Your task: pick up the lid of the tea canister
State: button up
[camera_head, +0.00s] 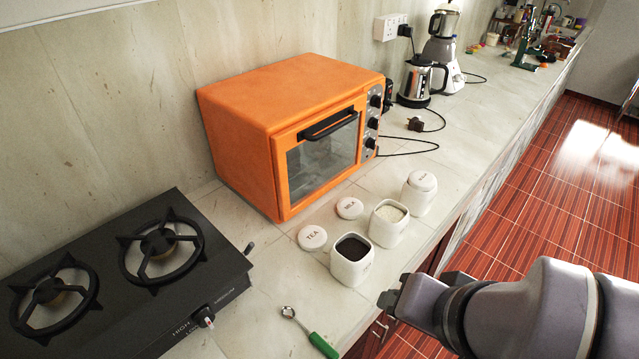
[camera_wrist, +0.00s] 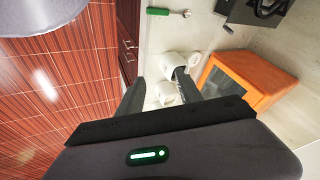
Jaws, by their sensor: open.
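The round white lid marked TEA (camera_head: 312,238) lies flat on the counter, in front of the orange oven and left of the canisters. The open tea canister (camera_head: 352,262), white with dark contents, stands beside it. My gripper (camera_head: 388,299) is to the right of the tea canister near the counter's front edge, apart from the lid. In the wrist view my gripper (camera_wrist: 158,77) is open and empty, with the white canisters beyond its fingers. The tea canister (camera_wrist: 172,62) is partly hidden by a finger there.
A second lid (camera_head: 349,208) lies near an open canister with pale contents (camera_head: 389,226). A lidded canister (camera_head: 419,196) stands behind. The orange oven (camera_head: 285,120) is close behind the lids. A gas stove (camera_head: 205,285) is left; a green-handled spoon (camera_head: 322,345) lies in front.

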aim_at(310, 238)
jog(key=i+l+u, duration=0.15)
jog(key=u, duration=0.35)
jog(key=i+l+u, duration=0.2)
jog(key=u, duration=0.3)
jog(key=i+l+u, duration=0.1)
jog(key=l+u, duration=0.25)
jog(key=u, duration=0.15)
jog(key=l+u, duration=0.35)
jog(key=u, duration=0.15)
jog(key=l+u, duration=0.3)
jog(key=u, duration=0.2)
